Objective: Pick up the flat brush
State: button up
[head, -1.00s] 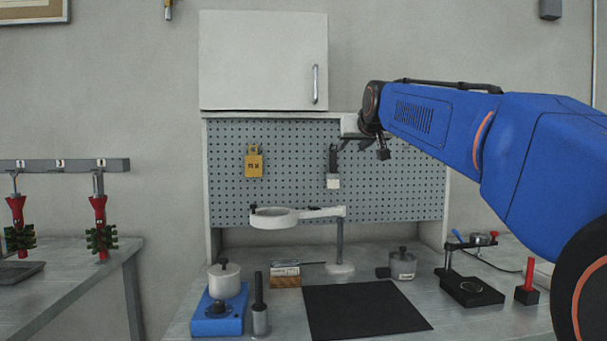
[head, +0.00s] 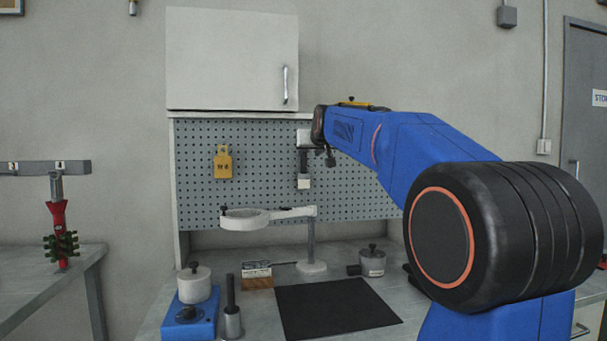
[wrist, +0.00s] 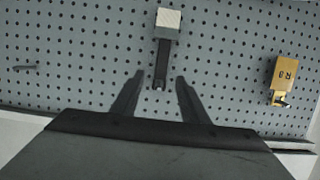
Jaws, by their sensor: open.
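The flat brush hangs on the pegboard with its dark handle up and its pale bristle block down, in the head view (head: 304,181). In the wrist view the brush (wrist: 168,25) appears turned over, with the pale block at the top and the handle end pointing toward my gripper. My gripper (wrist: 159,80) is open and empty. Its two dark fingertips lie on either side of the handle end in the picture; I cannot tell how far apart in depth they are. In the head view my wrist partly crowds the area beside the handle top.
A yellow tag-like tool (head: 223,163) hangs left of the brush, and a ring-shaped stand (head: 245,219) rises below. A white cabinet (head: 232,60) is above. The bench holds a blue-based pot (head: 190,319), a black mat (head: 335,310) and a lidded pot (head: 372,263).

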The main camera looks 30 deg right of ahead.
aim_at(304, 156)
jog(key=shift+x, duration=2.65)
jog(key=shift+a+r, duration=0.1)
jog(key=shift+r, duration=0.05)
grip_shut()
